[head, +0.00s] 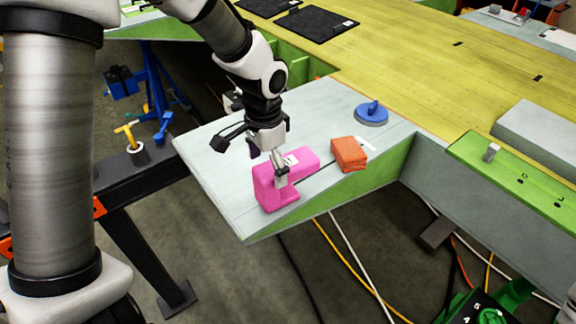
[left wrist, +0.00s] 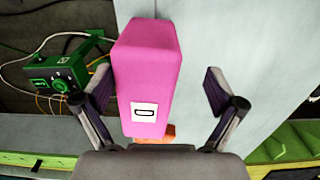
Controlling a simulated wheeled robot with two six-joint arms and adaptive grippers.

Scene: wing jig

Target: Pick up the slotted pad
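A pink L-shaped block (head: 274,192), apparently the slotted pad, rests on the pale wing panel (head: 225,185) near its front edge. Its white label with a slot-shaped mark shows in the left wrist view, on the pink block (left wrist: 148,65). My left gripper (head: 254,156) is above the pad with its fingers spread. In the left wrist view, the left gripper (left wrist: 158,90) has a finger on each side of the pad. The left finger looks close to it, and a gap shows on the right. Contact cannot be told. My right gripper is not in view.
An orange block (head: 349,154) sits just right of the pad, and a blue round tool with a knob (head: 371,114) stands behind it. A long yellow panel (head: 440,85) lies beyond. Cables (head: 350,262) run across the floor below the front edge.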

